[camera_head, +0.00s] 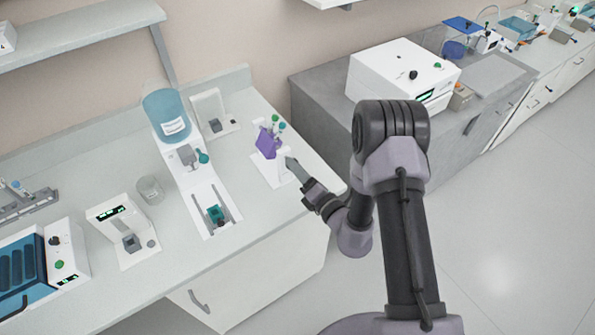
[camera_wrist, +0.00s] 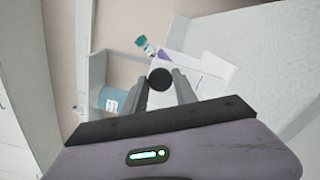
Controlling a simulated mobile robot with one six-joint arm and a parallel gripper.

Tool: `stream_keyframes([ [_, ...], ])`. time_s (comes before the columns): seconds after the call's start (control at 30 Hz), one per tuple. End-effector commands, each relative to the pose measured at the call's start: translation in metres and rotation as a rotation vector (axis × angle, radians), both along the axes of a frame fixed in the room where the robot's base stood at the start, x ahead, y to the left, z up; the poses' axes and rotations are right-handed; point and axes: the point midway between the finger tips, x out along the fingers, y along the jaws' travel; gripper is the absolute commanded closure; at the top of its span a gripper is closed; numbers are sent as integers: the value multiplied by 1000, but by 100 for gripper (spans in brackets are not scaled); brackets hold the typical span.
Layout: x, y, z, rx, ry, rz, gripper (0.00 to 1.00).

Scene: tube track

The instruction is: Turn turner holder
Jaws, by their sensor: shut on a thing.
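The turner holder is a purple tube rack (camera_head: 267,143) on a white stand (camera_head: 282,168) near the right end of the left bench. Tubes with green and blue caps stick out of it. In the wrist view a corner of the purple rack (camera_wrist: 193,56) shows behind the white stand (camera_wrist: 209,66). A round black knob (camera_wrist: 161,80) is on the stand's near side. My gripper (camera_wrist: 161,74) has its fingers on either side of this knob and is shut on it. In the head view my gripper (camera_head: 291,161) meets the stand's right side, and the knob is hidden there.
A white device with a blue water tank (camera_head: 166,112) stands left of the holder, with a small white stand (camera_head: 213,114) behind. A beaker (camera_head: 150,189) and a display device (camera_head: 123,231) are farther left. A white box machine (camera_head: 402,72) sits on the grey bench.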

Motion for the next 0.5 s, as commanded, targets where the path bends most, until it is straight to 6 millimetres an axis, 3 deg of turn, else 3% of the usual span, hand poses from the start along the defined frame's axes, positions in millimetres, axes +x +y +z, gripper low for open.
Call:
stream_keyframes([
  [0.5, 1, 0, 1, -332, -230, -2, 100],
])
